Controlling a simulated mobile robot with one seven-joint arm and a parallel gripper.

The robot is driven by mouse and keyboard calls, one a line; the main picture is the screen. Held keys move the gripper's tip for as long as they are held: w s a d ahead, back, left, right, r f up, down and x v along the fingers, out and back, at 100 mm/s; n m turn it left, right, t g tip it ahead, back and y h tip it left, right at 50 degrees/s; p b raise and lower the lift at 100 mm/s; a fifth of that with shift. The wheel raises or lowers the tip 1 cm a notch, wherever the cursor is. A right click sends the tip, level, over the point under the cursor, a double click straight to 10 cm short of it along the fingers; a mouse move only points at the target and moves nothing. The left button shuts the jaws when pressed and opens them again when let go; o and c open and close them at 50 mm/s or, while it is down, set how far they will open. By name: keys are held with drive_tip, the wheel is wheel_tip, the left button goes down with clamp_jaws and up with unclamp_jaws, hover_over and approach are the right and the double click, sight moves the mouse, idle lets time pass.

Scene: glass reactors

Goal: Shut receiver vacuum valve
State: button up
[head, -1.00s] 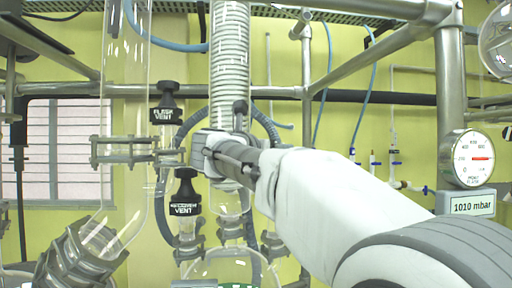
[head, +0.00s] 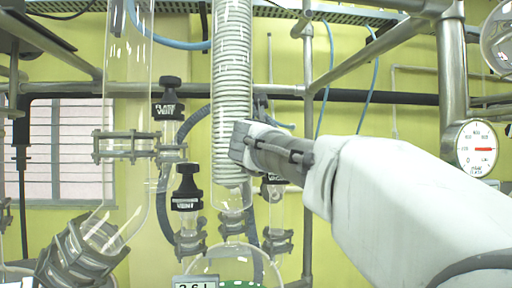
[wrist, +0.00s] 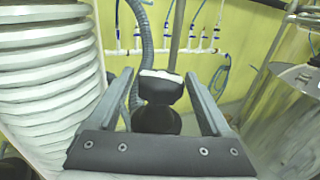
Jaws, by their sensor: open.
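A black valve knob with a pale top edge (wrist: 160,90) is in the wrist view, between and beyond the fingertips of my gripper (wrist: 158,78). Its label cannot be read. My gripper is open, with nothing held; I cannot tell whether the fingers touch the knob. In the head view a black knob (head: 273,180) shows partly behind my arm, low and right of the coiled condenser; it may be the receiver vacuum valve. The flask vent knob (head: 168,111) and another vent knob (head: 186,198) are to the left. My fingertips are hidden in the head view.
The ribbed coil condenser (head: 231,95) stands close to my gripper and fills the left of the wrist view (wrist: 45,80). Glass tubing, clamps (head: 128,145) and a round flask (head: 230,262) are near. A metal post (head: 452,70) and pressure gauge (head: 477,148) stand right.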

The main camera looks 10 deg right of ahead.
drive_tip(key=n+y+p, duration=0.1)
drive_tip(key=y, duration=0.1)
drive_tip(key=n+t+y+p, duration=0.1)
drive_tip(key=y+p, duration=0.1)
drive_tip(key=n+y+p, duration=0.1)
drive_tip(key=n+y, duration=0.1)
drive_tip(key=shift+d+r, duration=0.15)
drive_tip(key=shift+r, duration=0.1)
drive_tip(key=shift+f+n+y+p, duration=0.15)
drive_tip(key=shift+n+y+p, duration=0.35)
drive_tip(key=shift+y, duration=0.4)
drive_tip(key=c, duration=1.1)
drive_tip(key=shift+a+f+m+h+b, duration=0.25)
drive_tip(key=shift+m+h+b, duration=0.25)
drive_tip(key=shift+h+b, duration=0.45)
drive_tip(key=m+h+b, duration=0.2)
drive_tip(key=h, duration=0.1)
drive_tip(key=shift+h, duration=0.25)
drive_tip(key=m+g+h, duration=0.1)
drive_tip(key=h, duration=0.1)
drive_tip(key=m+h, duration=0.2)
drive_tip(key=shift+r+g+b, duration=0.2)
drive_tip(key=shift+g+b, duration=0.15)
drive_tip(key=shift+g, duration=0.05)
drive_tip(key=shift+d+m+g+h+p, duration=0.1)
drive_tip(key=shift+m+g+h+p, duration=0.25)
drive_tip(key=shift+m+g+h, duration=0.8)
drive_tip(key=shift+t+h, duration=0.25)
drive_tip(key=shift+h, duration=0.1)
